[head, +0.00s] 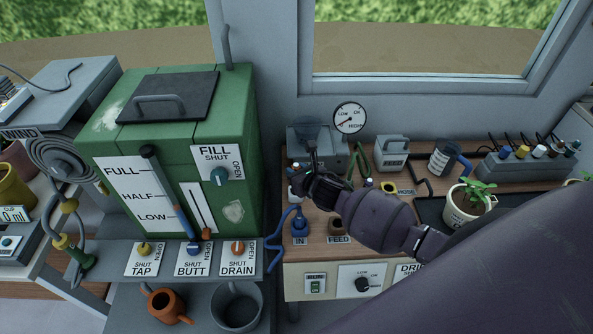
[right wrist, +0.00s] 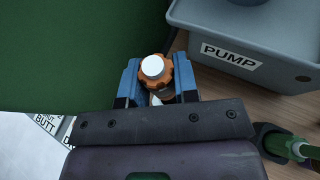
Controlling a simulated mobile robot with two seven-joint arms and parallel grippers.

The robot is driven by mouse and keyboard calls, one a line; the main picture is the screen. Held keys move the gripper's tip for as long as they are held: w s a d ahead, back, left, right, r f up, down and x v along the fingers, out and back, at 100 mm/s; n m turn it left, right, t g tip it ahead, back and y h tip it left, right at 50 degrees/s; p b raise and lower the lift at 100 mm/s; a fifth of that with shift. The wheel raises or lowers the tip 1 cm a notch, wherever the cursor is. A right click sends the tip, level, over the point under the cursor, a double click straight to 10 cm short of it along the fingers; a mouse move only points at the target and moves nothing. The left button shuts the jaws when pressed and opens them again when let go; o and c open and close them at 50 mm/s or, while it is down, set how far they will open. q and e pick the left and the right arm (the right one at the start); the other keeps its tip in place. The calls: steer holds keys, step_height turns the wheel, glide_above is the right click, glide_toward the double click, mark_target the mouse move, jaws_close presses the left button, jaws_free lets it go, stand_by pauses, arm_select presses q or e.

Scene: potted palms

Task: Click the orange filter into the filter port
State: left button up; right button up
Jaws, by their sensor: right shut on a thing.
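My right gripper (head: 297,184) is over the left end of the wooden bench, just in front of the grey pump box. In the right wrist view its two blue fingers (right wrist: 158,88) are shut on the orange filter (right wrist: 150,83), which has a ribbed orange rim and a round white top. The filter is between the fingertips, close to the green tank and the pump box. What is under the filter is mostly hidden. I cannot make out the filter port in either view. My left gripper is not in view.
The grey box marked PUMP (right wrist: 245,58) stands beside the gripper. The green tank (head: 170,130) rises to the left. A blue IN fitting (head: 299,228) and a FEED fitting (head: 337,225) are in front. A potted plant (head: 467,208) stands right.

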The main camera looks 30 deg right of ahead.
steer(key=shift+f+b, duration=1.6)
steer(key=shift+f, duration=1.2)
steer(key=shift+f+b, duration=0.3)
steer(key=shift+b, duration=0.1)
steer(key=shift+s+f, duration=0.1)
steer(key=shift+f, duration=0.25)
